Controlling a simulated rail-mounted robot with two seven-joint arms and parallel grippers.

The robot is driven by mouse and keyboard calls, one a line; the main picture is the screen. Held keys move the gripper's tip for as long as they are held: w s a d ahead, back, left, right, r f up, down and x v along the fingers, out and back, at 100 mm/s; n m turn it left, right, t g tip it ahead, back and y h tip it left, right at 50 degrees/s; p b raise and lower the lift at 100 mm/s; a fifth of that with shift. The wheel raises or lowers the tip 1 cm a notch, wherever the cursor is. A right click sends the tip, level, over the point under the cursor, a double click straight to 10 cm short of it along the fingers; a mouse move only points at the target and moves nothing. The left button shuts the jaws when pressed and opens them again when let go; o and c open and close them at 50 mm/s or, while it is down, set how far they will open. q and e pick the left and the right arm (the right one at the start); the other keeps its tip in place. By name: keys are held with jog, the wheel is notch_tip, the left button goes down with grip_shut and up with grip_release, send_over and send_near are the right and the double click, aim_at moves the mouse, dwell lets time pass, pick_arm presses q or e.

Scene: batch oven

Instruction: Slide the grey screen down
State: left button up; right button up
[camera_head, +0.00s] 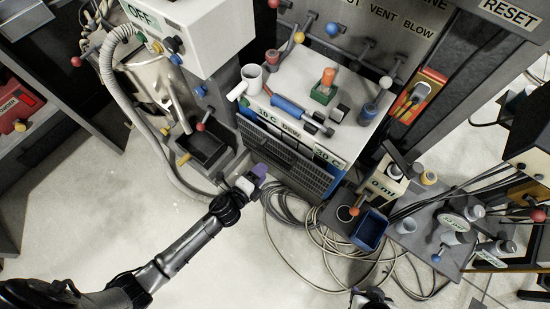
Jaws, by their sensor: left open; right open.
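The grey screen (290,165) is a dark slatted panel on the front of the white-topped cabinet in the middle of the camera_head view. It stands below the strip of green-and-white labels along the cabinet's top edge. My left gripper (256,176), with purple on its fingertips, is beside the lower left part of the screen. It is open with nothing seen in it; I cannot tell whether it touches the screen. My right gripper (371,298) is open and only partly in view at the bottom edge, well below the screen.
Loose cables (310,225) lie on the floor below the cabinet. A blue bin (370,230) stands to its right, and a dark open box (205,147) to its left. A blue-handled tool (290,107) lies on the cabinet top. The floor at lower left is clear.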

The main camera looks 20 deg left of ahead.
aim_at(275, 158)
pick_arm(q)
jog(key=shift+b+x, duration=1.3)
jog(key=shift+x, duration=2.85)
jog(key=shift+a, duration=0.15)
jog(key=c, duration=0.7)
grip_shut()
